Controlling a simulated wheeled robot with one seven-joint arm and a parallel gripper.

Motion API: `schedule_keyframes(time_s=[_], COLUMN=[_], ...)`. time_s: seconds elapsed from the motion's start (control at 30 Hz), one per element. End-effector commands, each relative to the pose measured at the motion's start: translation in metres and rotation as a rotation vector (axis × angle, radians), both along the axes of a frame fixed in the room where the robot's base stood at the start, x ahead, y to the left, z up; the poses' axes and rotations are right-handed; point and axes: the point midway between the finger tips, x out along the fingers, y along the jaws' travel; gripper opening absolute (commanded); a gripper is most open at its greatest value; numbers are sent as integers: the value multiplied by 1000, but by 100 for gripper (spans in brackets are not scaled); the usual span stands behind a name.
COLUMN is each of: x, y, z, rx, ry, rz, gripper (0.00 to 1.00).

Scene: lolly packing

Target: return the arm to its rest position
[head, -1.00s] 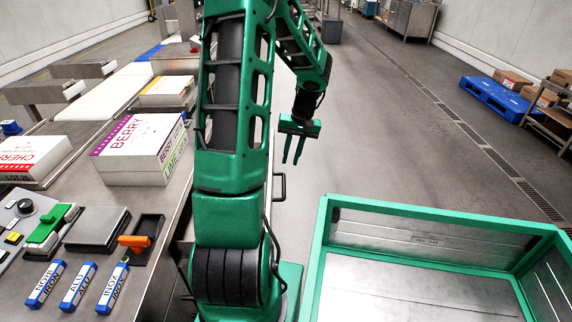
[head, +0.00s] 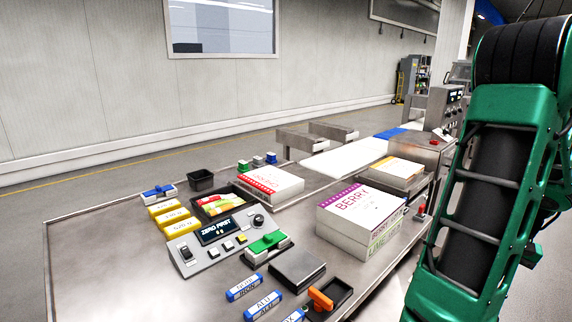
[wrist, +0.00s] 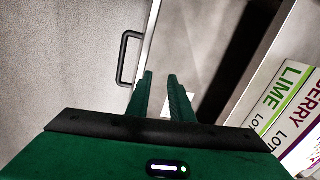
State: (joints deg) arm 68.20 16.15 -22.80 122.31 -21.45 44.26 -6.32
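My arm (head: 480,200) fills the right side of the head view, its links folded upright beside the steel table. My gripper (wrist: 160,76) shows only in the wrist view; its two green fingers stand a little apart with nothing between them. Below the fingertips are a steel edge and a black bar handle (wrist: 128,58). The head view does not show the gripper.
The steel table (head: 110,225) bears a BERRY box (head: 358,204) on a LIME box (head: 382,240), a control panel (head: 205,255) reading ZERO FIRST, and a red-labelled box (head: 270,184). The LIME box (wrist: 287,95) is right of my fingers in the wrist view.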

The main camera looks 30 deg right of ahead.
Motion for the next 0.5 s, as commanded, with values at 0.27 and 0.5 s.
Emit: schedule_keyframes(time_s=[0.27, 0.5], x=[83, 109], y=[102, 195], z=[50, 77], rx=[-16, -34], ry=[35, 68], rz=[205, 372], gripper=[20, 20])
